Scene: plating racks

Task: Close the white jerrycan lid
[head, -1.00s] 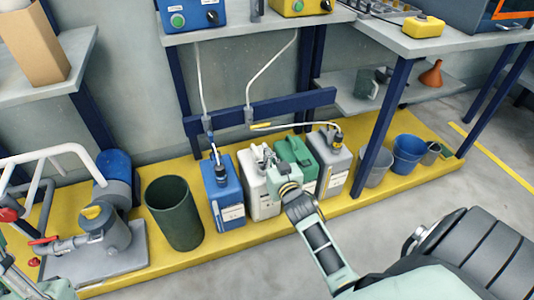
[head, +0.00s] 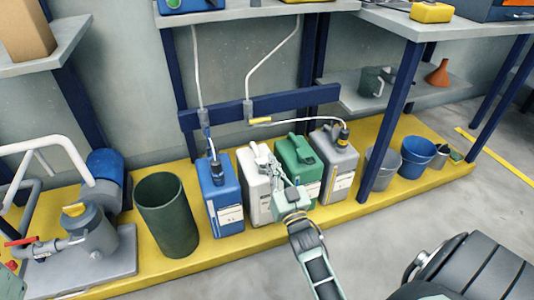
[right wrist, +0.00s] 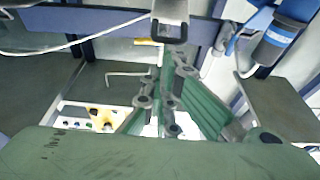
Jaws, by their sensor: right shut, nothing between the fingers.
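The white jerrycan (head: 254,197) stands upright on the yellow platform, between a blue jerrycan (head: 221,205) and a green jerrycan (head: 297,155). My right gripper (head: 268,160) is over the top of the white jerrycan, coming in from the front right. It is shut and empty; its closed fingers also show in the right wrist view (right wrist: 170,75). It hides much of the white jerrycan's top, so I cannot tell how the lid stands or whether the fingers touch it. My left gripper is not in view.
A grey jerrycan (head: 340,180) stands right of the green one, with a hose at its top. A hose also runs to the blue jerrycan. A dark green bin (head: 166,215) stands left. A blue rail (head: 285,106) crosses behind the jerrycans.

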